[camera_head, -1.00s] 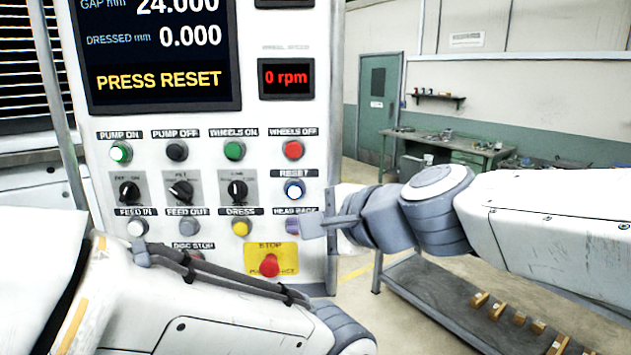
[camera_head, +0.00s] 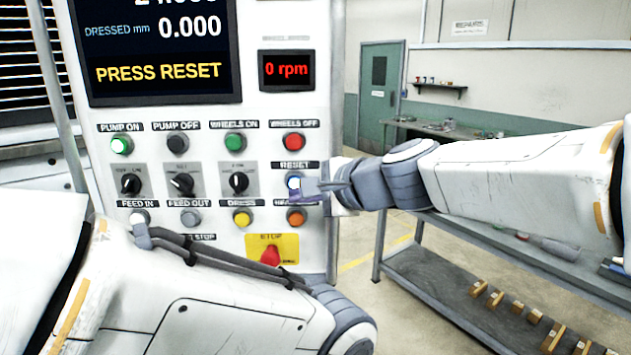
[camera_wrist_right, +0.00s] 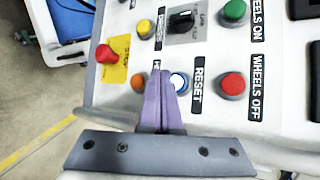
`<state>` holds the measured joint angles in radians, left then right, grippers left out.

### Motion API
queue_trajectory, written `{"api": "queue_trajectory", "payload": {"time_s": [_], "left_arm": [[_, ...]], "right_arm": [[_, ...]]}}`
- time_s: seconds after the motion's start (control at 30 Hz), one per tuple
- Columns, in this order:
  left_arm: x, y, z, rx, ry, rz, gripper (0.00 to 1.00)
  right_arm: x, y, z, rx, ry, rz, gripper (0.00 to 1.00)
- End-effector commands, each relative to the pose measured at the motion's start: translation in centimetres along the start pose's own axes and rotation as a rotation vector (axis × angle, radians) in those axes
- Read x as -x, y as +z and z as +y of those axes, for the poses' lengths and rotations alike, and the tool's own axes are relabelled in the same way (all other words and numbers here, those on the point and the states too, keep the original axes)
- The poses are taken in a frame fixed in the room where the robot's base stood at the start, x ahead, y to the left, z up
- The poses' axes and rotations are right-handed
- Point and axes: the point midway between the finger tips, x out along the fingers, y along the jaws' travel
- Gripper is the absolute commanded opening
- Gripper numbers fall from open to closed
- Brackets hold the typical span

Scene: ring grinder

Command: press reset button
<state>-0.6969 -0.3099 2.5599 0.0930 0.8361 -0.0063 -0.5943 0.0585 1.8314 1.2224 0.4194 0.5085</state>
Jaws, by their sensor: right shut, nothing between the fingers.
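The reset button (camera_head: 293,182) is white with a blue ring, under the RESET label on the panel's right side. In the head view my right gripper (camera_head: 296,191) is in front of its lower part and hides some of it. In the right wrist view the reset button (camera_wrist_right: 178,82) shows just right of the shut, empty purple fingertips (camera_wrist_right: 160,76). I cannot tell whether the fingers touch it. The screen (camera_head: 160,70) reads PRESS RESET. My left arm crosses the lower left of the head view; its gripper is not in view.
Red WHEELS OFF button (camera_head: 293,142) is above, an orange button (camera_head: 296,217) below. The red stop button (camera_head: 270,256) on a yellow plate is lower left. A grey cart (camera_head: 450,290) with several small blocks stands right of the panel.

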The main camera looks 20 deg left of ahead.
Motion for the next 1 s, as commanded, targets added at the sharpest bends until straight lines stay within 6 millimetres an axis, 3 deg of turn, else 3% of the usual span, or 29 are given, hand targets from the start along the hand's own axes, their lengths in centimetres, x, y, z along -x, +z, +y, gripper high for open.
{"api": "queue_trajectory", "payload": {"time_s": [0.3, 1.0], "left_arm": [[0.15, -0.01, 0.01, 0.0, 0.0, 0.0, 0.5], [0.15, 0.0, 0.01, 0.0, 0.0, 0.0, 0.5]], "right_arm": [[-1.35, -0.99, -0.96, 0.0, -0.001, 0.0, 0.0], [-1.36, -1.01, -0.95, 0.0, 0.0, 0.0, 0.0]]}}
